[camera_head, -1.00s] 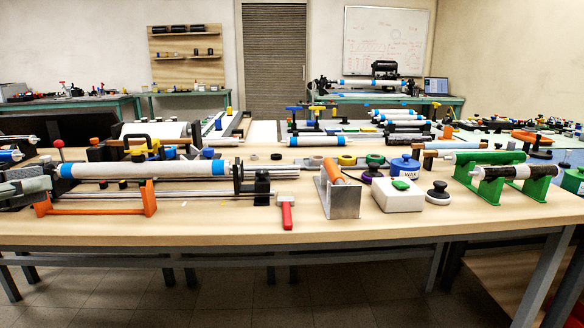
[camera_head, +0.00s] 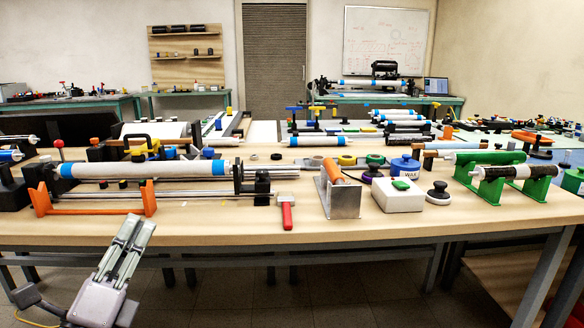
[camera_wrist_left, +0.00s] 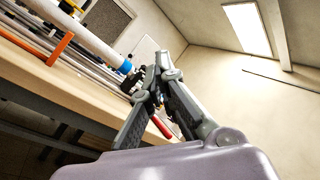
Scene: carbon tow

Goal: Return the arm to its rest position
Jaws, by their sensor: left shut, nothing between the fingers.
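My left gripper (camera_head: 132,228) is shut and empty. It hangs in front of the table's near edge at the lower left of the head view, with its fingers pointing up toward the table. In the left wrist view the closed fingers (camera_wrist_left: 163,62) point up and away, apart from the table. A long white roll with blue ends (camera_head: 150,169) lies behind the gripper on the table, above an orange stand (camera_head: 93,212). The same roll shows in the left wrist view (camera_wrist_left: 80,30). My right gripper is in neither view.
The wooden table (camera_head: 240,229) spans the view. A red-handled tool (camera_head: 286,213), a metal bracket (camera_head: 341,196), a white box (camera_head: 397,194) and green stands (camera_head: 533,186) stand along its front. The floor (camera_head: 300,300) before the table looks clear.

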